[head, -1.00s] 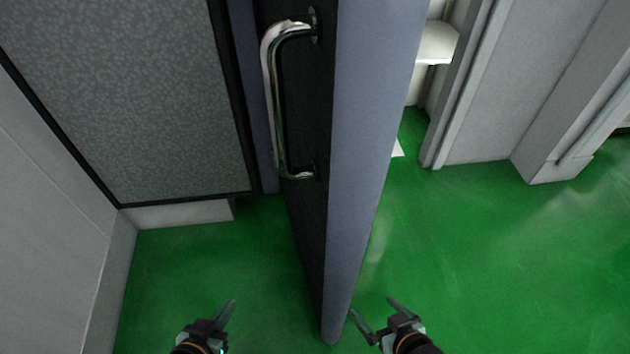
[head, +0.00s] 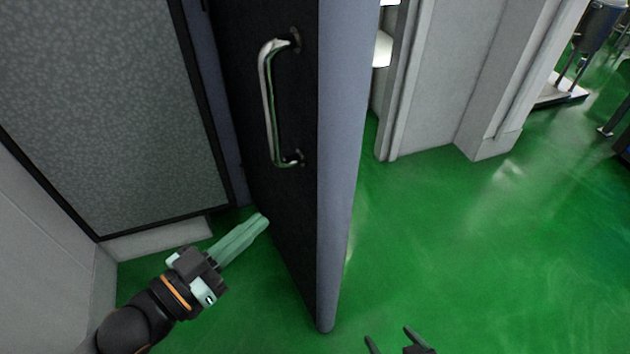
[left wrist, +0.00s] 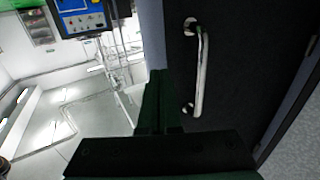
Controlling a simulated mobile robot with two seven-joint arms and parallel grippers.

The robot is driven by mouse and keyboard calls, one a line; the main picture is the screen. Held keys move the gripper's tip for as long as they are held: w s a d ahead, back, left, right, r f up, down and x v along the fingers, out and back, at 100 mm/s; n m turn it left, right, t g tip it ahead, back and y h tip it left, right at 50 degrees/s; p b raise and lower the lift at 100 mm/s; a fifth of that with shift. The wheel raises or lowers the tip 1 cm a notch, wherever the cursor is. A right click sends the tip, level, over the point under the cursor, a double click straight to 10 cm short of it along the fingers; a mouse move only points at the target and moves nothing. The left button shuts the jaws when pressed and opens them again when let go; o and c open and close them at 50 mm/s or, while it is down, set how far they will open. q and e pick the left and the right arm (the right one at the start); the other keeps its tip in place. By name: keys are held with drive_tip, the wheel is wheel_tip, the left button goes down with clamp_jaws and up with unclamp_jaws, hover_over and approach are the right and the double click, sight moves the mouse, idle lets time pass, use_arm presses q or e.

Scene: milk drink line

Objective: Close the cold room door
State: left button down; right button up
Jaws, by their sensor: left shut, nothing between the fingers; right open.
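The cold room door (head: 338,190) stands open, its thick blue-grey edge toward me and its dark face turned left. A chrome bar handle (head: 268,105) is on the dark face; it also shows in the left wrist view (left wrist: 201,75). My left gripper (head: 262,222) is shut and empty. Its fingertips are close to the dark face, below the handle; I cannot tell whether they touch it. My right gripper (head: 390,338) is open and empty at the bottom edge, right of the door's edge. Most of the right gripper is cut off by the frame.
A grey speckled panel (head: 110,110) and a pale wall (head: 45,220) stand on the left. The doorway frame (head: 398,90) is right of the door. Green floor (head: 470,250) is clear on the right. Metal equipment (head: 600,25) stands at the far right.

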sight(322, 169)
use_arm(q)
drive_tip(key=p+x, duration=0.1)
drive_tip(key=x, duration=1.3)
drive_tip(key=shift+f, duration=0.1)
drive_tip(key=shift+d, duration=0.1)
